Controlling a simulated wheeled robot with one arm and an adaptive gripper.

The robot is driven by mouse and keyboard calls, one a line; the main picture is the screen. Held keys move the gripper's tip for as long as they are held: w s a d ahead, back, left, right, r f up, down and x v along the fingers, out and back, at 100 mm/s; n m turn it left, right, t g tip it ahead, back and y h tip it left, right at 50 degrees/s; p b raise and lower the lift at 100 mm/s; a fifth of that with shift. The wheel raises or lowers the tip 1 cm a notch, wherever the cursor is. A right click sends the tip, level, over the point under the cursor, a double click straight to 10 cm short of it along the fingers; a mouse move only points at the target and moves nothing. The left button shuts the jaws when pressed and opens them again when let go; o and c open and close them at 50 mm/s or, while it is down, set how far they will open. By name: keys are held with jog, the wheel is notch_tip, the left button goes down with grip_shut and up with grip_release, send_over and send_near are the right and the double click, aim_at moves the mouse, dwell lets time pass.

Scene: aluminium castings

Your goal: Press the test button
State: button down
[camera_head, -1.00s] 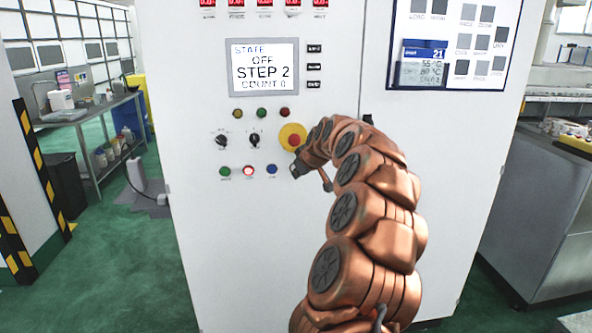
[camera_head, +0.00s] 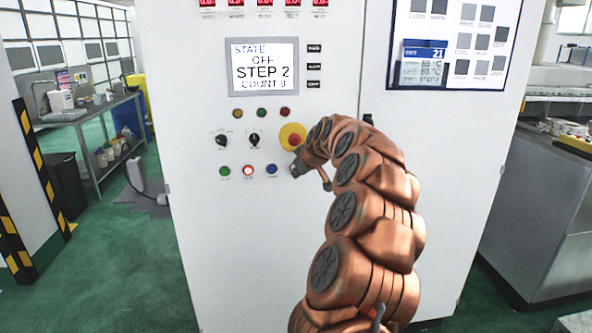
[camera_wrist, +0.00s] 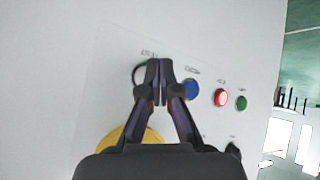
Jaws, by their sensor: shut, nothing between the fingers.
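The white control cabinet (camera_head: 340,45) carries a lower row of buttons: green (camera_head: 225,171), lit red (camera_head: 248,171) and blue (camera_head: 271,169). The wrist view also shows the blue (camera_wrist: 192,90), red (camera_wrist: 221,97) and green (camera_wrist: 241,103) buttons. My gripper (camera_wrist: 159,68) is shut and empty. The labels are too blurred to read, so I cannot tell which is the test button. My gripper also shows in the head view (camera_head: 296,170).
A yellow-ringed red emergency stop (camera_head: 292,138) sits just above my gripper. Two black rotary switches (camera_head: 254,140) are left of it. A steel bench (camera_head: 545,205) stands to the right.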

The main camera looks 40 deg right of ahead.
jog(key=shift+w+d, duration=0.25)
jog(key=shift+w, duration=0.1)
jog(key=shift+w+d, duration=0.2)
jog(key=shift+w, duration=0.15)
dwell(0.9)
jog(key=shift+s+b, duration=0.1)
jog(key=shift+b, duration=0.2)
jog(key=shift+s+a+b, duration=0.45)
jog(key=shift+s+b, duration=0.15)
jog(key=shift+b, duration=0.1)
jog(key=s+a+b, duration=0.1)
jog(key=s+b, duration=0.1)
jog(key=s+a+b, duration=0.1)
jog(key=s+a, duration=0.1)
jog(key=shift+b, duration=0.4)
jog(key=shift+a, duration=0.15)
dwell(0.7)
